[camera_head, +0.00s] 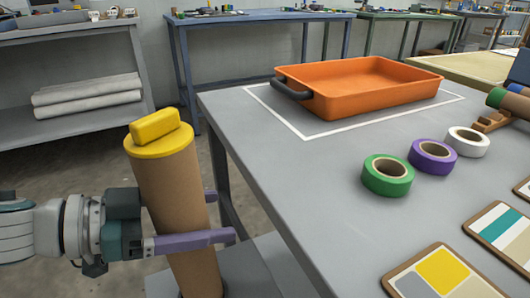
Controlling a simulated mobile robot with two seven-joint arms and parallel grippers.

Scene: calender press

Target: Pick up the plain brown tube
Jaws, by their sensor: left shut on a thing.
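A brown tube (168,190) with a yellow cap and knob on top is at the lower left, beside the grey table. It leans slightly. My left gripper (222,216) reaches in from the left and is shut on the tube's middle. One purple finger crosses in front of the tube, and the other finger's tip shows behind it. The tube's lower end runs out of the bottom of the picture. My right gripper is out of view.
The grey table (270,170) holds an orange tray (360,88) in a white outline. Green (387,175), purple (432,156) and white (467,142) tape rolls stand right of centre. A green-banded tube (510,101) rests at the right edge. Colour sample boards lie at lower right.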

